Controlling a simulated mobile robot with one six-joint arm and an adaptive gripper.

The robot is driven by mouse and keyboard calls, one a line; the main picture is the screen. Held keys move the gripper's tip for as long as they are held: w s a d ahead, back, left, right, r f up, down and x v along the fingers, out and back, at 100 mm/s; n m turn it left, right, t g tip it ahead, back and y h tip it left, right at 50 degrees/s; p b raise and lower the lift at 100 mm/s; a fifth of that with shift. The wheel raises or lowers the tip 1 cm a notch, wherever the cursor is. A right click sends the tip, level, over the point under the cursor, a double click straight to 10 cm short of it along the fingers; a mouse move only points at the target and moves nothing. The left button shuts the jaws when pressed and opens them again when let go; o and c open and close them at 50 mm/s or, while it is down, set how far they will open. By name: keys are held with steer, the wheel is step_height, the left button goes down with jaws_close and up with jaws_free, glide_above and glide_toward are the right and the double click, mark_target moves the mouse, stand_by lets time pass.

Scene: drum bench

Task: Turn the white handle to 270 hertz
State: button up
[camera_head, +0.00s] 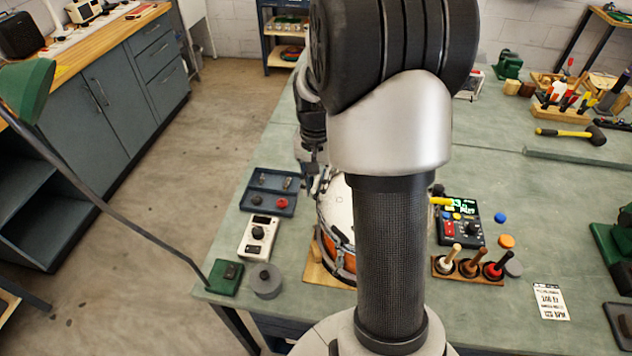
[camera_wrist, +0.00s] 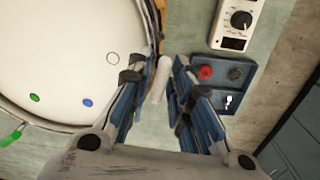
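The drum (camera_head: 340,208) stands on a wooden base on the green bench, partly hidden behind my arm. In the wrist view its white head (camera_wrist: 65,50) fills the upper left, with small green and blue dots. A short white handle (camera_wrist: 165,77) shows beside the drum's rim, between the fingers of my gripper (camera_wrist: 169,64). My gripper's fingers are parted with the handle between them; I cannot tell whether they touch it. In the head view my gripper (camera_head: 319,178) is at the drum's left rim. A black device with a lit green display (camera_head: 460,203) stands right of the drum; its number is partly hidden.
A blue tray (camera_head: 253,199) with small parts and a white box with a dial (camera_head: 259,236) lie left of the drum. A grey round block (camera_head: 266,281) is in front. A wooden rack (camera_head: 468,271) with three upright handled tools stands right.

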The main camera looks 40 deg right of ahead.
mark_target(316, 182)
steer(key=shift+o, duration=0.7)
step_height(316, 182, up, 12)
stand_by(0.6)
